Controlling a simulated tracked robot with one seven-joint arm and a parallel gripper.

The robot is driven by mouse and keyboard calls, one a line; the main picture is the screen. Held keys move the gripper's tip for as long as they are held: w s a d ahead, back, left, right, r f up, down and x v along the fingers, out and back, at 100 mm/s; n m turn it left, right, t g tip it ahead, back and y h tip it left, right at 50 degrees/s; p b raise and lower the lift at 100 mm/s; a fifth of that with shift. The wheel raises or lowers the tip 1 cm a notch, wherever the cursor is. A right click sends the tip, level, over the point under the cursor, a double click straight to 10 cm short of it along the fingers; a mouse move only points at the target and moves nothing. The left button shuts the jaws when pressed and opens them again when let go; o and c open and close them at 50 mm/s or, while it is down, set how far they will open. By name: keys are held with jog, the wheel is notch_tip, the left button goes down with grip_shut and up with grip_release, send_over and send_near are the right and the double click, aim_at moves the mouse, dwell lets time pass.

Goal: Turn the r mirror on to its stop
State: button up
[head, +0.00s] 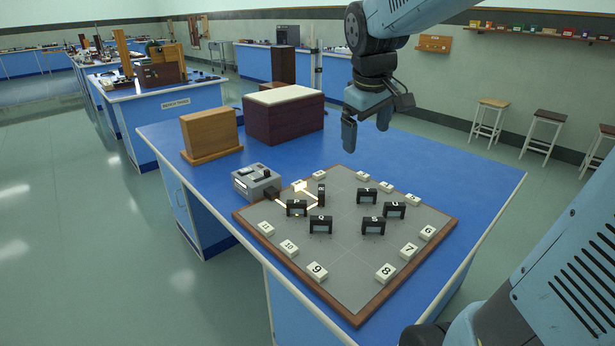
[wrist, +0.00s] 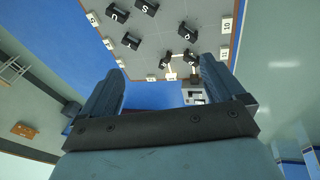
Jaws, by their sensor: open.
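Several small black mirror blocks with white letters stand on the grey board (head: 345,262). I cannot read an r for certain on any of them. One narrow block (head: 321,195) stands nearly end-on by the bright beam. The wrist view shows one block marked u (wrist: 114,15) and one marked s (wrist: 145,7). My gripper (head: 366,135) is open and empty, above the bench behind the board, apart from every mirror. Its fingers also show in the wrist view (wrist: 158,90).
White numbered tiles, such as 8 (head: 385,272), line the board's wooden rim. A grey lamp box (head: 257,182) stands at its left corner. A wooden block (head: 210,135) and a dark box with a pale top (head: 284,115) stand behind. The blue bench (head: 440,165) is clear at right.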

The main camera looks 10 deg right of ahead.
jog(key=w+a+f+n+g, duration=0.1)
jog(key=w+f+n, duration=0.15)
jog(key=w, duration=0.45)
jog(key=w+a+f+n+g, duration=0.1)
jog(key=w+f+n, duration=0.15)
jog(key=w, duration=0.45)
jog(key=n+g+y, duration=0.1)
jog(key=n, duration=0.4)
send_over(321, 188)
notch_tip(321, 188, down, 11)
notch_tip(321, 188, down, 14)
jog(key=shift+s, duration=0.15)
jog(key=c, duration=1)
